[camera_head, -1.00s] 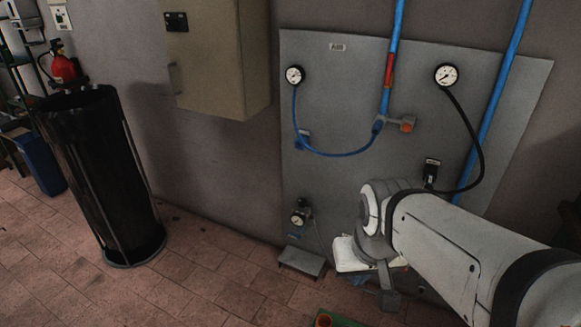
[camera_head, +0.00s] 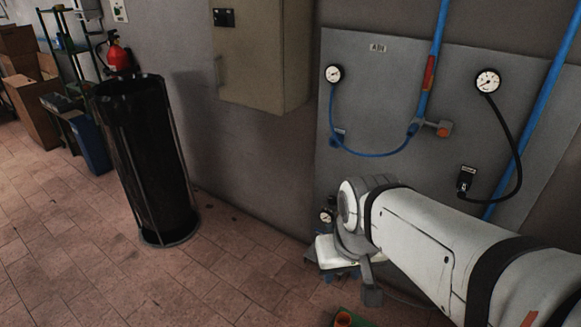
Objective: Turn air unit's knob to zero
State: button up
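The small unit low on the grey wall panel, which looks like the air unit, shows only in part behind my wrist. Its round white gauge (camera_head: 327,215) is visible, with a dark part just above it that may be the knob. My arm reaches in from the lower right. The white and grey end of my gripper (camera_head: 338,256) hangs below the wrist, just below and right of the gauge in the picture. Its fingers are hidden or too unclear to tell whether they are open, and I cannot tell whether it touches anything.
The grey panel (camera_head: 390,90) carries two larger gauges, blue pipes and hoses. A beige wall cabinet (camera_head: 265,55) hangs left of it. A tall black bin (camera_head: 150,160) stands on the tiled floor. A green item (camera_head: 350,319) shows at the bottom edge. Floor between is clear.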

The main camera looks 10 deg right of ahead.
aim_at(332, 200)
jog(key=u, duration=1.95)
jog(key=i, duration=1.85)
jog(key=z, duration=3.35)
jog(key=i, duration=1)
